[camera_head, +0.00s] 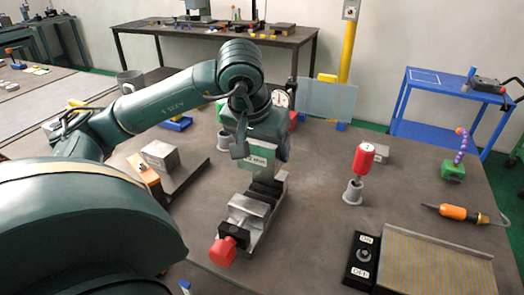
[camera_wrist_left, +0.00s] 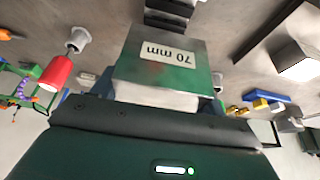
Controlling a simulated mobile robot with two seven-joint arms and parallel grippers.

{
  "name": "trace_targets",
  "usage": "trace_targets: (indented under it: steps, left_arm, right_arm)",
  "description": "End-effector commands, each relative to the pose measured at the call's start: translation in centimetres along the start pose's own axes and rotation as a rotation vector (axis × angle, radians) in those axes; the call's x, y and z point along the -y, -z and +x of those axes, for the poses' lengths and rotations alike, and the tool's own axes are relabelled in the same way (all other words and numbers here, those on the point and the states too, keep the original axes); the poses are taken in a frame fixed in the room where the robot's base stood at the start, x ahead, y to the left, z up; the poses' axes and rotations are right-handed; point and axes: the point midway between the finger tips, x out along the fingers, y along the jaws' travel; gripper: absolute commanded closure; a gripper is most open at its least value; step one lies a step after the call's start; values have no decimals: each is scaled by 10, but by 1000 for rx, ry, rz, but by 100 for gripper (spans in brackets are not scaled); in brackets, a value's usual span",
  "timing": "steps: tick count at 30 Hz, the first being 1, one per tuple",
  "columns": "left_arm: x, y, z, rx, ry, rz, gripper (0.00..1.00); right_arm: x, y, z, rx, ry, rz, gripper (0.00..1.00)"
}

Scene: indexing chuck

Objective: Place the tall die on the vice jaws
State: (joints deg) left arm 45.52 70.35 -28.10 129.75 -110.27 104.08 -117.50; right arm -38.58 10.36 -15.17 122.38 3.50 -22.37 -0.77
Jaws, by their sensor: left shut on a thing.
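My left gripper (camera_head: 262,147) is shut on the tall die (camera_head: 262,161), a green and grey block. In the left wrist view the die (camera_wrist_left: 168,72) has a white label reading "70 mm". The vice (camera_head: 252,212) lies on the table, with dark jaws (camera_head: 268,187), a grey metal body and a red handle end. In the head view the die appears just behind and above the jaws. In the wrist view dark parts of the vice (camera_wrist_left: 167,18) show beyond the die, apart from it. My right gripper is not in view.
A red cylinder (camera_head: 364,157) stands above a grey holder (camera_head: 352,192) right of the vice. A switch box (camera_head: 362,260) and ribbed plate (camera_head: 438,266) lie at the front right. A grey block (camera_head: 160,154) sits left. The table between vice and red cylinder is clear.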

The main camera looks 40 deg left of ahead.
Motion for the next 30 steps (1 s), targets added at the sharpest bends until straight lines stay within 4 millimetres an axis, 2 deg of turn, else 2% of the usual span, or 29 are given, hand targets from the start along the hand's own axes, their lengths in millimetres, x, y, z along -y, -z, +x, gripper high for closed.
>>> trace_targets:
  steps: [3, 11, 18, 30]
  left_arm:
    - [1, -7, 18, -2, 1, -2, 89]
    - [0, -14, 36, -5, 0, -2, 89]
    - [0, -26, 64, -5, 0, -2, 89]
    - [0, -27, 70, -8, -1, -2, 89]
  right_arm:
    - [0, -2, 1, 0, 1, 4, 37]
    - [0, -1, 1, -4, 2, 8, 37]
    - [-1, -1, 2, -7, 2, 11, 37]
    - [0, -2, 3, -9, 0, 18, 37]
